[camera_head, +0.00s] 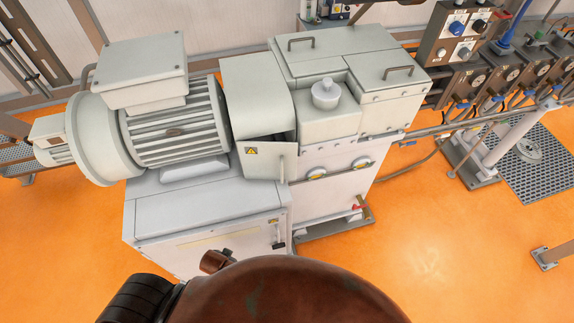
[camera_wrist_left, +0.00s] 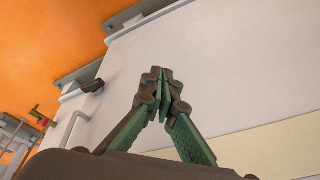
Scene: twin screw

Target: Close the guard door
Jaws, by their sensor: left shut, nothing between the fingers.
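The guard door (camera_head: 258,168) is a light grey panel with a yellow warning sticker and a small upright handle, at the middle of the machine in the head view. A dark gap shows between its top edge and the curved cover (camera_head: 250,95) above, so it appears to stand ajar. My left gripper (camera_wrist_left: 163,82) is shut and empty in the left wrist view, in front of a pale cabinet face. In the head view my brown arm covers the bottom middle, with a small gripper part showing below the guard door. My right gripper is not in view.
The motor (camera_head: 175,125) stands left of the guard door, above the white cabinet (camera_head: 205,215). A black latch (camera_head: 279,244) sticks out from the cabinet; it also shows in the left wrist view (camera_wrist_left: 92,87). The orange floor (camera_head: 440,240) at right is mostly clear.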

